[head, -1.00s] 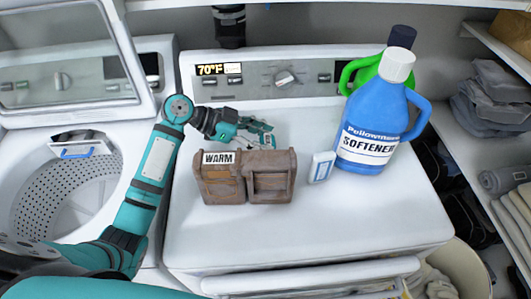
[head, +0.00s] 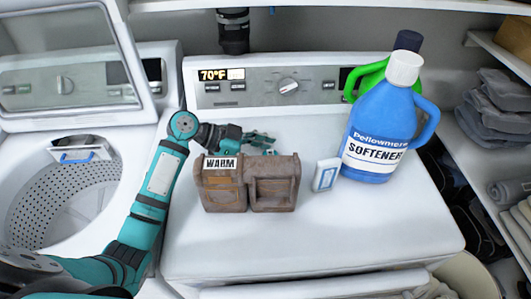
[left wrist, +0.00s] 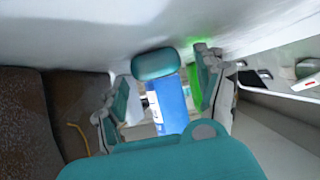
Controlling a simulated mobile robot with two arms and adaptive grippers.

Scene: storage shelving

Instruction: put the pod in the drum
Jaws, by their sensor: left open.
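My left gripper (head: 262,143) is open behind the brown box on the white machine top, and its lower part is hidden by that box. In the left wrist view, the two fingers (left wrist: 165,90) are spread apart. A teal rounded pod (left wrist: 155,64) shows between and just beyond them, against the white surface. I cannot tell whether a finger touches it. The pod is hidden in the head view. The drum (head: 38,205) is the perforated tub of the open washer at the left. My right gripper is not in view.
The brown box (head: 272,190) with the WARM label stands in front of my left gripper. A small white-and-blue box (head: 326,174), a blue softener bottle (head: 375,125) and a green jug (head: 368,76) stand to the right. The front of the white top (head: 320,235) is clear.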

